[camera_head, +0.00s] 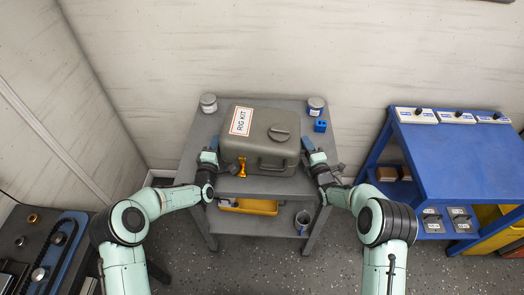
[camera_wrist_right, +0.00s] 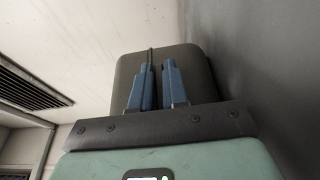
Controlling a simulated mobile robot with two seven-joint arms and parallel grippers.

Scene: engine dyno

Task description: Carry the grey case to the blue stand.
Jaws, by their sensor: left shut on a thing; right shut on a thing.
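The grey case (camera_head: 262,146), with a white "RIG KIT" label, lies on the top of a grey stand (camera_head: 318,133) in the middle of the head view. My left gripper (camera_head: 212,155) is shut on the case at its left side. My right gripper (camera_head: 312,152) is shut at its right side. In the right wrist view the blue fingers (camera_wrist_right: 158,85) are closed together against the case (camera_wrist_right: 190,65), with a thin dark handle part between them. The blue stand (camera_head: 455,160) is at the right, apart from the grey stand.
Two small cans (camera_head: 208,103) (camera_head: 316,106) and a blue block (camera_head: 320,126) sit behind and beside the case. A yellow tray (camera_head: 250,207) and a mug (camera_head: 302,219) are on the lower shelf. Small items line the blue stand's back edge; its top front is clear. A dark bench is at left.

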